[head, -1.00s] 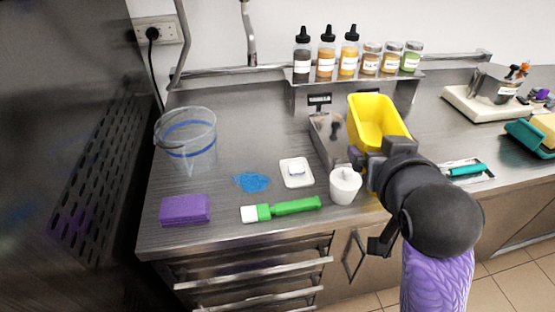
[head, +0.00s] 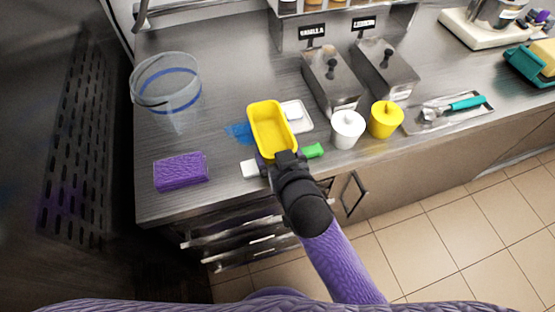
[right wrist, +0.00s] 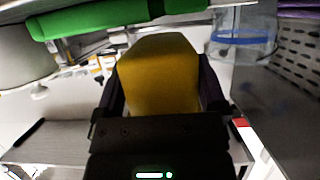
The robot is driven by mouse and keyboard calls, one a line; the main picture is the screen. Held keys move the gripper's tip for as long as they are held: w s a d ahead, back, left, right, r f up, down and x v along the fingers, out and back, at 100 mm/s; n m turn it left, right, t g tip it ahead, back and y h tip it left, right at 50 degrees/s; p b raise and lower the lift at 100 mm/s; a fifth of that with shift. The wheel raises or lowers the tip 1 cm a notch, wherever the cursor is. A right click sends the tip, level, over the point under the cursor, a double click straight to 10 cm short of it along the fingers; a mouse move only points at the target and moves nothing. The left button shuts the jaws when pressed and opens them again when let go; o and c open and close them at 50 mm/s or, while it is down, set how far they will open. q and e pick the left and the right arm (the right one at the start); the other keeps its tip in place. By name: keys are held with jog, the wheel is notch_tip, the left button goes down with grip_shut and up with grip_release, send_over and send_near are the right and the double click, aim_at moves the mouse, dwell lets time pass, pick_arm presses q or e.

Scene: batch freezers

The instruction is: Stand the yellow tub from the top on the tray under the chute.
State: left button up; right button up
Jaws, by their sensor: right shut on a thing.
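My right gripper (head: 283,157) is shut on the near end of the yellow tub (head: 271,130). The tub is upright and empty, its open top facing up, and seems to be above the counter. In the right wrist view the tub (right wrist: 160,78) sits between the fingers. Two steel boxes with black knobs stand at the back, the left (head: 332,82) under a VANILLA sign and the right (head: 386,70) under a LEMON sign. I cannot clearly make out a chute. A steel tray (head: 470,119) holds a teal-handled scoop (head: 452,107). My left gripper is out of view.
A purple sponge (head: 180,172) and clear bucket (head: 166,88) stand left.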

jog(key=shift+f, duration=1)
jog(key=o, duration=0.9)
